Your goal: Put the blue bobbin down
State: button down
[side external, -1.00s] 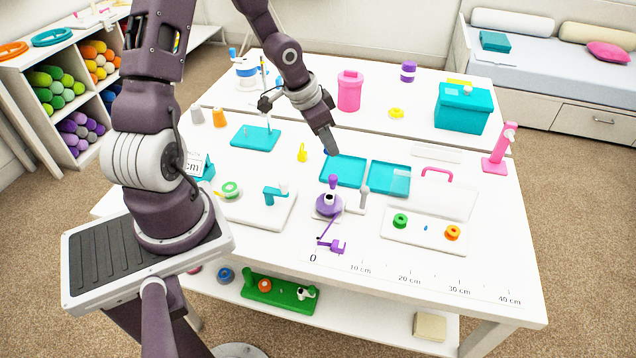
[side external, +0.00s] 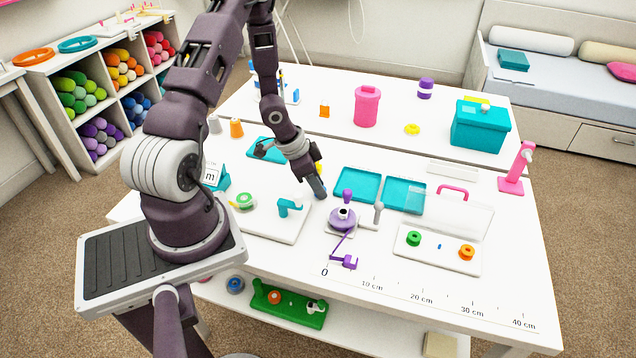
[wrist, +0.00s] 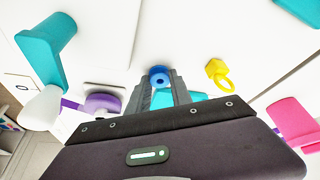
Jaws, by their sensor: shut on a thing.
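The blue bobbin (wrist: 159,75) is pinched between the fingertips of my gripper (wrist: 162,92) in the wrist view, with its round end and hole facing the camera. The bobbin is mostly hidden there. I cannot tell whether it touches the table.
Two teal trays (side external: 357,169) lie right of my gripper. A yellow ring-shaped piece (wrist: 218,73) stands close to it in the wrist view. A white plate with a green bobbin (side external: 413,238) and an orange bobbin (side external: 466,252) lies to the right, beside a clear cover with a pink handle (side external: 452,190).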

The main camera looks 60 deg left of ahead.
jog(key=c, duration=1.1)
grip_release()
jog(key=shift+c, duration=0.2)
